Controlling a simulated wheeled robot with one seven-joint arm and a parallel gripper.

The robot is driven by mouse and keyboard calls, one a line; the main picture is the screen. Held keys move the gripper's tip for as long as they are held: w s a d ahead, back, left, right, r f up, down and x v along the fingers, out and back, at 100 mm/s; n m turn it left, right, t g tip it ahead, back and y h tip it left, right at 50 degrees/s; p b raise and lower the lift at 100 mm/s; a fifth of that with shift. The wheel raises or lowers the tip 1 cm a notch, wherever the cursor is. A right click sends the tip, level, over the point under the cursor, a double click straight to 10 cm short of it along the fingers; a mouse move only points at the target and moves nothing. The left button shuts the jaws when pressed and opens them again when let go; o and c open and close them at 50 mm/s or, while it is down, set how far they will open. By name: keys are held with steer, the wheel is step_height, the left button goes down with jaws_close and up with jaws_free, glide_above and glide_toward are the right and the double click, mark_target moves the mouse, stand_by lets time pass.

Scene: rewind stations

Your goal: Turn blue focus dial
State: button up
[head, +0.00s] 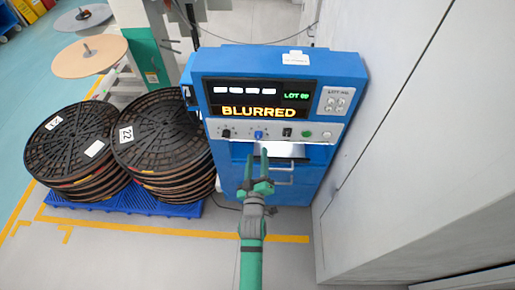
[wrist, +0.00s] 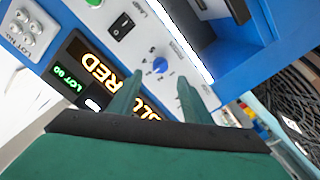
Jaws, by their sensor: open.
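The blue focus dial (head: 258,134) is a small round knob on the white control strip of a blue machine (head: 214,62), below the display. The display (head: 258,98) reads BLURRED and LOT 09. In the wrist view the dial (wrist: 160,65) shows just beyond the space between my fingertips, with small marks around it. My gripper (head: 257,152) is open, with its two green fingers apart, in front of and just below the dial in the head view. The fingers also show in the wrist view (wrist: 158,85). Nothing is between them, and they look apart from the dial.
Beside the dial are a black knob (head: 226,133), a black rocker switch (head: 287,132) and a green button (head: 306,134). Stacked black reels (head: 165,135) stand on a blue pallet (head: 150,207) at left. A grey wall (head: 400,130) closes the right side.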

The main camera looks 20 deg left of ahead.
steer(key=shift+v, duration=1.4)
steer(key=s+d+f+m+h, duration=0.1)
steer(key=s+d+m, duration=0.1)
steer(key=s+d, duration=0.3)
steer(key=s+d+f+m+g+h, duration=0.1)
steer(key=s+d+m, duration=0.1)
steer(key=s, duration=0.6)
steer(key=s+d+f+m+h, duration=0.1)
steer(key=s+d+m, duration=0.1)
steer(key=s+d, duration=0.3)
steer(key=s+d+r+m+h, duration=0.1)
steer(key=s+d+r+m, duration=0.1)
steer(key=s, duration=0.6)
steer(key=s+d+r+m+g+h, duration=0.1)
steer(key=s+d+r+m, duration=0.1)
steer(key=s+r, duration=0.3)
steer(key=s+m, duration=0.1)
steer(key=s, duration=0.2)
steer(key=shift+s+d, duration=0.25)
steer(key=shift+s, duration=0.15)
steer(key=shift+r, duration=0.1)
